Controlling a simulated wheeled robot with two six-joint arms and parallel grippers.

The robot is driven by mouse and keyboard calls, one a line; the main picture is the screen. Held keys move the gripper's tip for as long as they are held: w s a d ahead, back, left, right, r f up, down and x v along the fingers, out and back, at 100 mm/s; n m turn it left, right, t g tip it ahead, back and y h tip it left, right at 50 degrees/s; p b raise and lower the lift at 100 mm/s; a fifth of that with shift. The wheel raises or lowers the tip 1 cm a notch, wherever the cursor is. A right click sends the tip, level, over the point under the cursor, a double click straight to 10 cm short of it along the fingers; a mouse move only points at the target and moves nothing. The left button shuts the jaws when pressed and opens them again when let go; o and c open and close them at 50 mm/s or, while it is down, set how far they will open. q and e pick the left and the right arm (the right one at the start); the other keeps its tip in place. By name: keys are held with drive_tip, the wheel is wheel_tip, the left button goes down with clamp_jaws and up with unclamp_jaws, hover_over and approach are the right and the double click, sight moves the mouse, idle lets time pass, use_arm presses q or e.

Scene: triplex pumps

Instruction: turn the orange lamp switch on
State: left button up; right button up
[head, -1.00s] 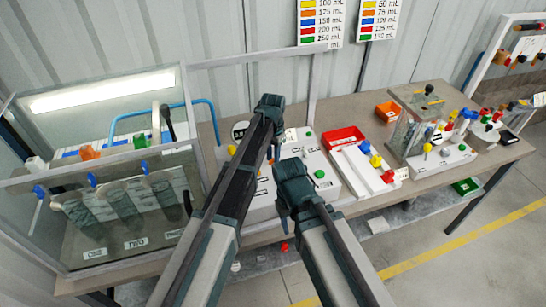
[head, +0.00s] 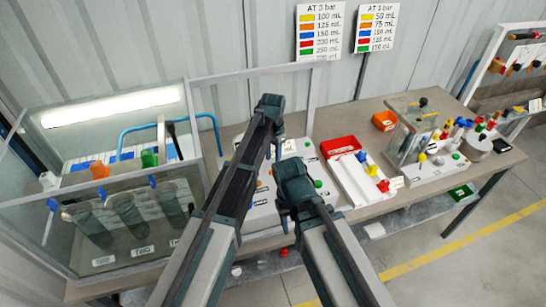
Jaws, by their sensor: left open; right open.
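A white control box (head: 264,212) stands on the bench behind my two arms. Small coloured controls show on it, among them a green knob (head: 318,183). My arms cover much of the box, and I cannot clearly make out the orange lamp switch. My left gripper (head: 270,104) is open and empty, above the bench beyond the box. My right gripper (head: 294,178) is open and empty, in front of the box in the picture. Neither is seen touching a control.
A glass tank with a lit lamp (head: 110,107) stands at left. A red bin (head: 341,146), a white block with coloured valves (head: 352,178), an orange bin (head: 384,120) and a clear tank (head: 410,138) stand at right. The floor at lower right is clear.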

wheel_tip(320, 180, up, 8)
drive_tip(key=p, duration=0.7)
drive_tip(key=shift+r, duration=0.1)
